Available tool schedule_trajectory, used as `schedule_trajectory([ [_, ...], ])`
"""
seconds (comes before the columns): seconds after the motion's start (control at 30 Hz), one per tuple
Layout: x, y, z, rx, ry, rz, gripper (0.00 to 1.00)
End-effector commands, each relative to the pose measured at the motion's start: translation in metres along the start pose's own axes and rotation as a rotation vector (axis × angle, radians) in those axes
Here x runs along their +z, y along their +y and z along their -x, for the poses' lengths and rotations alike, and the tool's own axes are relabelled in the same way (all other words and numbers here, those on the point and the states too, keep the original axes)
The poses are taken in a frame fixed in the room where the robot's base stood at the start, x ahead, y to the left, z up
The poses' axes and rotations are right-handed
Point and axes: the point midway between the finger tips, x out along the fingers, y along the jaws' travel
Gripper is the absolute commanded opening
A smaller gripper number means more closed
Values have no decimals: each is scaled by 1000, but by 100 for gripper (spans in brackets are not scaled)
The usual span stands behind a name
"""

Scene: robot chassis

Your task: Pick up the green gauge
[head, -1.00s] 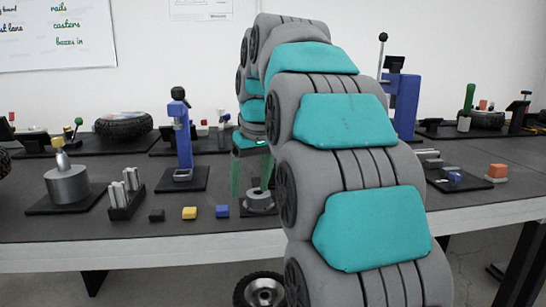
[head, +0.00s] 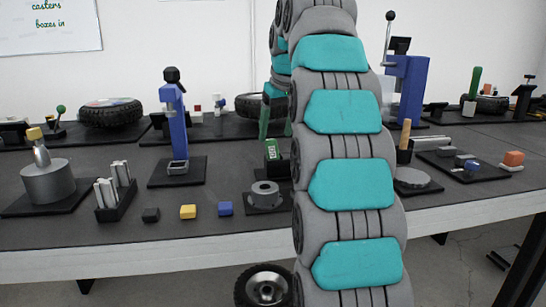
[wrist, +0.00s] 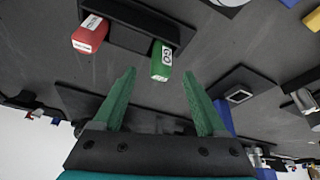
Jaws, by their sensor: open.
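The green gauge (wrist: 161,62) is a small block with a white label reading "GO". In the wrist view it stands out from a black holder (wrist: 130,30), beside a red gauge (wrist: 90,34). My gripper (wrist: 159,72) is open, with its two green fingers apart. In that view the green gauge lies just beyond and between the fingertips; I see no contact. In the head view the green gauge (head: 271,150) shows left of my arm, just below my gripper (head: 275,136). The red gauge is hidden there.
A grey ring part (head: 265,192) on a black plate stands in front of the gauge. A blue press (head: 177,125) stands to the left. Black, yellow (head: 188,212) and blue (head: 225,209) blocks lie near the front edge. A wooden-handled tool (head: 405,140) stands right of my arm.

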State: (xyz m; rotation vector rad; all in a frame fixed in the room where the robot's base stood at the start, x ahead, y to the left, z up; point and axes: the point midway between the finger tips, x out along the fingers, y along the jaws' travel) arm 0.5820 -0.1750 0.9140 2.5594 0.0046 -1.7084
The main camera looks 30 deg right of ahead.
Motion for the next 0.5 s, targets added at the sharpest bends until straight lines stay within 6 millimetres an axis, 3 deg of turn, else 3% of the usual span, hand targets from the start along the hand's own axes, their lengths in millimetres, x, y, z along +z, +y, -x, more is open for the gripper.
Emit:
schedule_trajectory([
  [0.5, 1, -1, -46, 0, -1, -2, 74],
])
